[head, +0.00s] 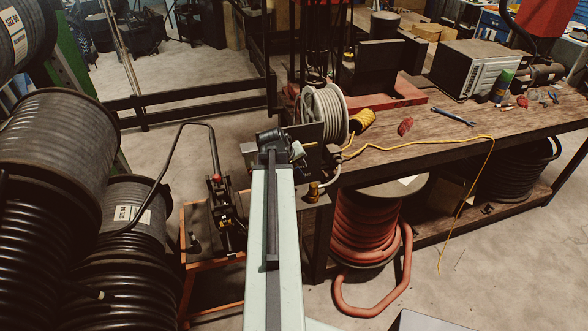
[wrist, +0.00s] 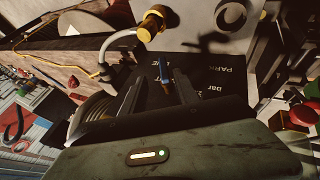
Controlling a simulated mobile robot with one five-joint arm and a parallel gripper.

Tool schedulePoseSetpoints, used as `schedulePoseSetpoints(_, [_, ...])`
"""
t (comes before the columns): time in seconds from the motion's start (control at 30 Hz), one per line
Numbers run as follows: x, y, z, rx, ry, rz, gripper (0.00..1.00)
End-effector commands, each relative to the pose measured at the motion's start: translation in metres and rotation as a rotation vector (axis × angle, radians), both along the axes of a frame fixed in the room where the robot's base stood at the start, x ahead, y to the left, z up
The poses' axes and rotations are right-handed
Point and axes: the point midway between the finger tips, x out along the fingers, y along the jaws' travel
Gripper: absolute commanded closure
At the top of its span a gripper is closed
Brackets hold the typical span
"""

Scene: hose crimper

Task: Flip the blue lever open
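The blue lever (wrist: 164,68) is a small narrow blue piece with an orange-brown lower end. It stands out from a black panel (wrist: 205,72) with white lettering in the wrist view. My gripper (wrist: 160,84) is open, its two dark fingers apart, one on each side of the lever in the picture. I see no clear contact, and the depth between fingertips and lever is hard to judge. In the head view my arm reaches to the crimper area at the left end of the bench. The lever is hidden there.
A yellow-capped fitting with a grey hose (wrist: 151,25) is close by. The wooden bench (head: 395,150) carries a hose reel (head: 325,112), a yellow cable and a blue wrench (head: 453,116). Black hose reels (head: 55,145) stand at left. A red hose coil (head: 362,228) sits under the bench.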

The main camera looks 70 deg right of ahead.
Motion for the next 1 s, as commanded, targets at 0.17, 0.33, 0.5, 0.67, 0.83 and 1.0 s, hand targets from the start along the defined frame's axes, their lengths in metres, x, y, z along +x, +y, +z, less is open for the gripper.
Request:
schedulePoseSetpoints(0.17, [0.006, -0.007, -0.02, 0.001, 0.0, 0.01, 0.64])
schedulePoseSetpoints(0.33, [0.008, -0.023, -0.049, 0.002, 0.0, 0.017, 0.64])
schedulePoseSetpoints(0.5, [0.007, -0.036, -0.067, 0.002, -0.001, 0.018, 0.64])
schedulePoseSetpoints(0.67, [0.007, -0.037, -0.065, 0.001, 0.0, 0.02, 0.64])
schedulePoseSetpoints(0.83, [0.008, -0.036, -0.064, 0.002, -0.001, 0.02, 0.83])
schedulePoseSetpoints(1.0, [0.008, -0.036, -0.064, 0.001, -0.001, 0.021, 1.0])
